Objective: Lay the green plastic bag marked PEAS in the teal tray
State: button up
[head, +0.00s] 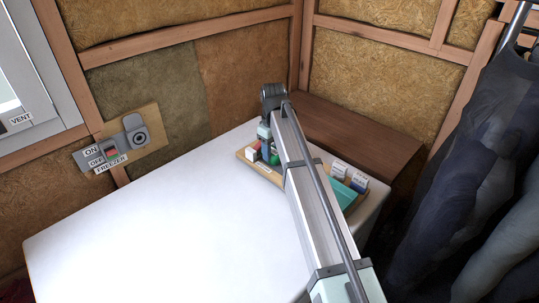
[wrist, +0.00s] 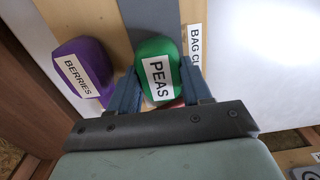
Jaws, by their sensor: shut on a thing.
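The green PEAS bag (wrist: 157,62) sits between the two fingers of my gripper (wrist: 160,78) in the wrist view, with its white label facing the camera. My gripper is shut on it. In the head view a small green patch (head: 273,158) shows below the gripper end, over the wooden board. The teal tray (head: 345,196) lies to the right of my arm in the head view, and my arm hides part of it. Whether the bag touches the board cannot be told.
A purple BERRIES bag (wrist: 84,70) lies close left of my gripper in the wrist view. White packages (head: 340,171) stand behind the teal tray. The white tabletop (head: 150,225) is clear on the left.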

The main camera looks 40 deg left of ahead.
jog(key=shift+d, duration=2.6)
jog(key=shift+r, duration=0.15)
notch_tip(320, 180, up, 7)
